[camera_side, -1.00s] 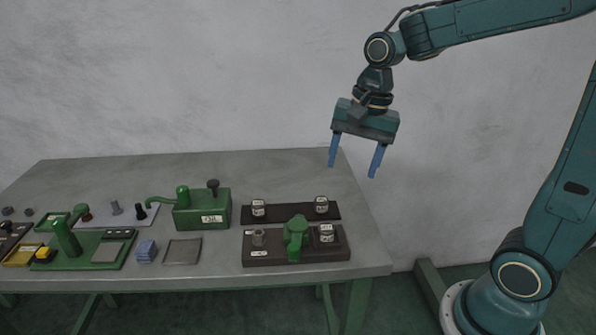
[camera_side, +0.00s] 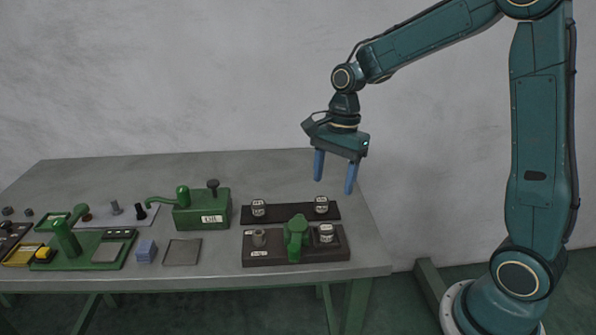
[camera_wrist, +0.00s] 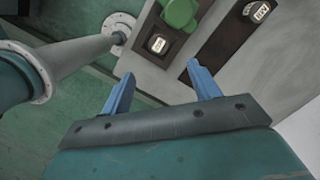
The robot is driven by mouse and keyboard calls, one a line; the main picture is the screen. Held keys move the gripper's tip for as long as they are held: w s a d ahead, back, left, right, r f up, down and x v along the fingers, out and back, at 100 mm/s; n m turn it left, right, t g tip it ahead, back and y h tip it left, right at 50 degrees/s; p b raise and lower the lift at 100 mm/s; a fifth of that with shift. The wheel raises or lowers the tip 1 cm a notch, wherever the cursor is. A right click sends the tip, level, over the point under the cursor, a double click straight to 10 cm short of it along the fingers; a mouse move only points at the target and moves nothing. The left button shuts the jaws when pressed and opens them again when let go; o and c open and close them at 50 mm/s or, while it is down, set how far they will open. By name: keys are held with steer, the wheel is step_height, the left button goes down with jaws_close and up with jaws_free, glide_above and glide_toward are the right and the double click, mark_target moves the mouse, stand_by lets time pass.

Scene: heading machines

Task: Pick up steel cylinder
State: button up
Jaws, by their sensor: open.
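Several small metal cylinders stand on the table; I cannot tell for sure which is the steel one. A plain grey cylinder (camera_side: 259,238) stands at the left of a dark base (camera_side: 292,258) with a green device (camera_side: 296,238). A labelled cylinder (camera_side: 326,233) stands at that base's right end and shows in the wrist view (camera_wrist: 158,44). Two more labelled cylinders, one left (camera_side: 258,208) and one right (camera_side: 321,204), stand on a dark strip (camera_side: 290,213) behind. My gripper (camera_side: 335,186) is open and empty above the table's right part, its blue fingers also in the wrist view (camera_wrist: 160,70).
A green oil box (camera_side: 203,212) with a spout, a grey plate (camera_side: 183,252), a blue block (camera_side: 146,251) and a green press (camera_side: 66,238) stand further left. The table's (camera_side: 365,250) right edge is bare. A wall (camera_side: 150,70) stands behind.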

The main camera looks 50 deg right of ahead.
glide_above(326, 227)
steer(key=shift+d+f, duration=0.25)
steer(key=shift+f, duration=1.5)
steer(key=shift+d+f, duration=0.2)
steer(key=shift+f, duration=1.5)
steer(key=shift+s+a+f, duration=0.1)
steer(key=shift+a+f, duration=0.1)
steer(key=shift+f, duration=1.1)
steer(key=shift+a+f, duration=0.15)
steer(key=shift+f, duration=1.1)
steer(key=c, duration=1.3)
steer(key=shift+r, duration=0.2)
step_height(326, 227, up, 20)
steer(key=shift+f, duration=0.15)
